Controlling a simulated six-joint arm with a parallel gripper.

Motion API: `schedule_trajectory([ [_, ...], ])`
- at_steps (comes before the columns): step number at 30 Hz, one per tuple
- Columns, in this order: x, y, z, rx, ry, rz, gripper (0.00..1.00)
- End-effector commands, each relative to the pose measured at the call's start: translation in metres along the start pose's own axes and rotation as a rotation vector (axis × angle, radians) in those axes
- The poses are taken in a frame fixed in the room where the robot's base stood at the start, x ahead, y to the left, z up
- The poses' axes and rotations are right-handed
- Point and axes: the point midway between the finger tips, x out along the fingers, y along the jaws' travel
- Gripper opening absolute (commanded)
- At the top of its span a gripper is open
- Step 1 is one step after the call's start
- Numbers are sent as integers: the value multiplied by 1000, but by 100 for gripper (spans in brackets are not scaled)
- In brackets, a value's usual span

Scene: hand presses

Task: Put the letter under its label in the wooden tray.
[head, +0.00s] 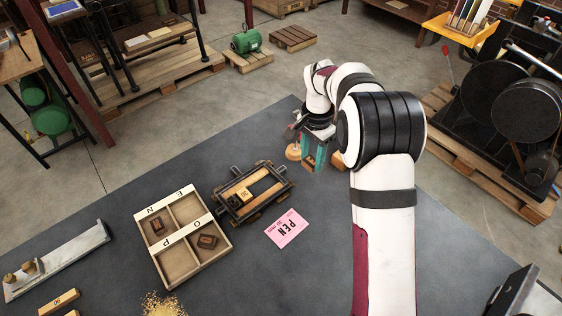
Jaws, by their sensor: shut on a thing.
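The wooden tray (220,228) lies left of centre on the dark mat, with four compartments under strips marked N, E, P and O. Dark brown blocks lie in the N compartment (157,225) and the O compartment (207,241). The E and P compartments look empty. My gripper (313,155), with teal fingers pointing down, is above the mat's far part, right of and beyond the tray. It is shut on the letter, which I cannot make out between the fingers.
A dark metal frame (258,205) holding a wooden block stands right of the tray. A pink card (287,229) marked PEN lies in front of it. A round wooden-coloured object (293,152) stands by my gripper. A metal composing piece (60,258) lies far left.

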Motion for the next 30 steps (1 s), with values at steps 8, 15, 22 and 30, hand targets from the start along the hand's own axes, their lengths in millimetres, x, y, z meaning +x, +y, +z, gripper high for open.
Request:
schedule_trajectory([
  [8, -4, -10, 15, -71, 0, 0, 0],
  [15, -8, -61, 101, -389, 0, 1, 0],
  [22, -11, -90, 184, -672, -1, 1, 0],
  [30, 21, -120, 244, -728, -1, 2, 0],
])
